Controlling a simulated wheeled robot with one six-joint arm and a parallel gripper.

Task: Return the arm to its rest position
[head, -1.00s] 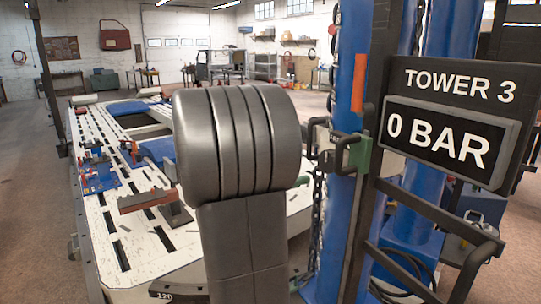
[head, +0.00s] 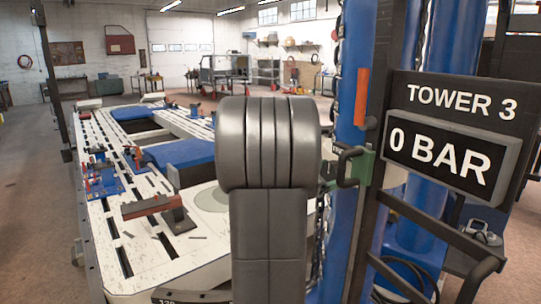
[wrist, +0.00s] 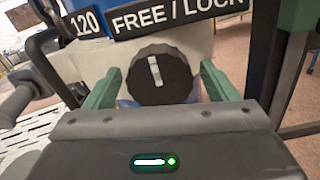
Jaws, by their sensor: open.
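My gripper (wrist: 160,95) shows in the wrist view with its two green fingers apart and nothing between them. Beyond the gap is a black round knob (wrist: 160,75) with a white mark that stands nearly upright, tilted slightly. The knob sits under a "FREE / LOCK" label (wrist: 178,15). I cannot tell the exact distance from the fingers to the knob. In the head view my grey arm stands upright in the middle and hides my gripper.
The white slotted frame bench (head: 110,235) with clamps and blue pads fills the left. The blue tower (head: 355,80) stands close on the right, with a black sign frame reading "TOWER 3" and "0 BAR" (head: 450,150). Open floor (head: 30,190) lies at the far left.

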